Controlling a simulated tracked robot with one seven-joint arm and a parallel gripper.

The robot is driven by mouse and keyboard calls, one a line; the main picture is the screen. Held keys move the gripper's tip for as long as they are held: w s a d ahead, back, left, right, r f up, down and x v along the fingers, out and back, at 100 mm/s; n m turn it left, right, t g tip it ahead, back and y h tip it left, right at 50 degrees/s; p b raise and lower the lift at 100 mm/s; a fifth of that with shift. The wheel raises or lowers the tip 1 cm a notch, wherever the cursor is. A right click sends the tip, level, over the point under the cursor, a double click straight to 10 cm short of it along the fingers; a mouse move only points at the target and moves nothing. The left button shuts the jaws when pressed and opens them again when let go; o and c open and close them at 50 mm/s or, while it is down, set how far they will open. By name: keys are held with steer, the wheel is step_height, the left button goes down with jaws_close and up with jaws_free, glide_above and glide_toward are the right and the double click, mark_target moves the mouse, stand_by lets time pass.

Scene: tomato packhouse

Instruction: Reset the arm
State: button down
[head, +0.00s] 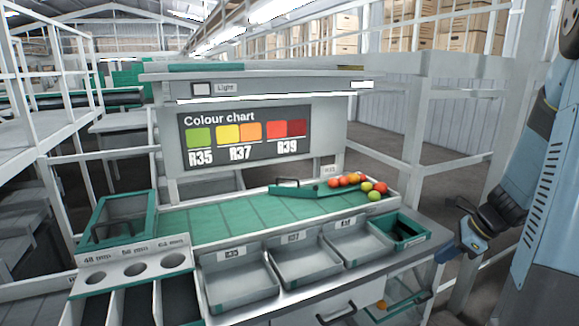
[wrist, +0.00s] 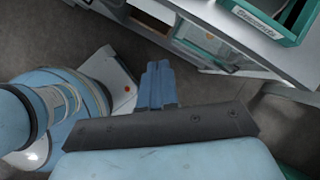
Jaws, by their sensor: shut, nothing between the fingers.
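My gripper (head: 440,256) is at the right of the head view, to the right of the sorting bench (head: 430,236) and clear of it. The arm folds down from the upper right to it. In the wrist view my gripper (wrist: 158,72) shows two blue fingers together, with nothing between them. Bare floor and my own blue base lie below it in that view.
The bench has a green mat (head: 235,218), tomatoes (head: 350,180) at its back right, and several grey trays (head: 239,298) along the front. A green-rimmed bin (head: 400,232) is at the bench's right end. A railing post (head: 415,130) stands behind.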

steer(key=s+a+r+n+t+h, duration=0.1)
steer(key=s+a+r+n+h, duration=0.1)
steer(key=s+a+r+n, duration=0.6)
steer(key=s+a+r+n+t+h, duration=0.1)
steer(key=s+a+r+n+h, duration=0.2)
steer(key=s+a+r+n, duration=0.5)
step_height(320, 180, up, 4)
steer(key=n, duration=0.7)
steer(key=shift+a+f+n, duration=0.15)
steer(key=shift+n, duration=0.15)
steer(key=shift+w, duration=0.1)
